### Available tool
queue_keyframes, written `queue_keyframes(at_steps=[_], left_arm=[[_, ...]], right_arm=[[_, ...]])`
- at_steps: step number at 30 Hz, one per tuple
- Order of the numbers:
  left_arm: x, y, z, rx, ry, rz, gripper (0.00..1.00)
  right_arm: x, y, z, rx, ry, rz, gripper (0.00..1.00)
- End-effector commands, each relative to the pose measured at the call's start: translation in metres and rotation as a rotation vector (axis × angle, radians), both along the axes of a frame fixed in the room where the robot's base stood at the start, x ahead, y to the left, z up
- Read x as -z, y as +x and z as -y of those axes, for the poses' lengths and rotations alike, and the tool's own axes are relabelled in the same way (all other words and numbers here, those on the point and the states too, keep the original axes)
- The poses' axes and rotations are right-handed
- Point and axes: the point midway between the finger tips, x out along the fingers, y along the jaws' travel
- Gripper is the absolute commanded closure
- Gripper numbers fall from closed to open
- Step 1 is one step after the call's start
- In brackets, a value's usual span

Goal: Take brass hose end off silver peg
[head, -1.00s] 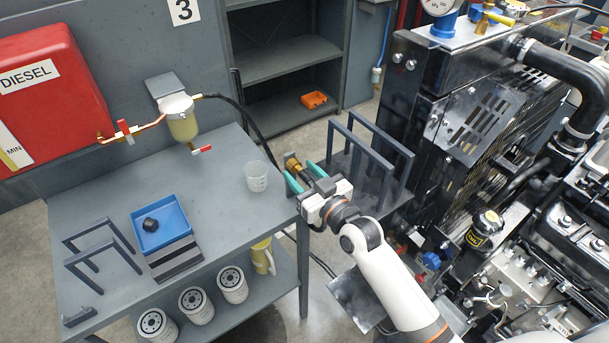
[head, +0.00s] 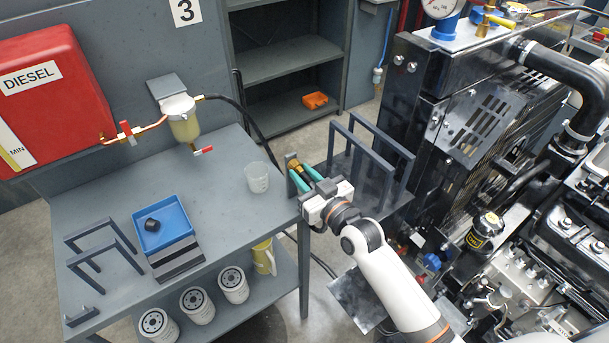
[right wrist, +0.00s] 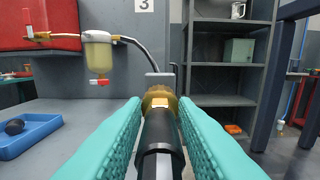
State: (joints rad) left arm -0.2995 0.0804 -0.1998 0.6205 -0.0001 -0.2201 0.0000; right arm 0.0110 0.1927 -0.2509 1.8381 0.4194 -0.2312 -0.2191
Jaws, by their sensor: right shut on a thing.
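The brass hose end (head: 295,166) sits at the right edge of the grey workbench, in front of a small upright grey plate (head: 290,160). In the right wrist view the brass collar (right wrist: 159,97) is straight ahead, with its black hose part (right wrist: 159,140) running back towards the camera. My right gripper (head: 299,177) has its teal fingers shut on the brass hose end, one on each side. The grey plate shows just behind the brass (right wrist: 160,79). The silver peg cannot be made out; the hose end and fingers hide that spot. My left gripper is not in view.
A clear beaker (head: 257,177) stands on the bench left of the gripper. A fuel filter bowl (head: 183,122) with a black hose hangs on the wall behind. A dark handrail frame (head: 372,160) and the engine stand close on the right. A blue tray (head: 163,226) lies further left.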

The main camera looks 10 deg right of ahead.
Motion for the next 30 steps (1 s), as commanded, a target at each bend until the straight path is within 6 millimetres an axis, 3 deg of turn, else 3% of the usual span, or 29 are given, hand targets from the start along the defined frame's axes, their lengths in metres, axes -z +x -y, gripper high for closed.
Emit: queue_keyframes(at_steps=[14,30], left_arm=[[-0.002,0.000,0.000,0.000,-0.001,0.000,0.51],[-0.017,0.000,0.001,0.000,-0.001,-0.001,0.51]], right_arm=[[-0.001,-0.003,0.001,0.000,0.000,0.001,1.00],[-0.001,-0.033,0.012,0.000,-0.002,0.001,1.00]])
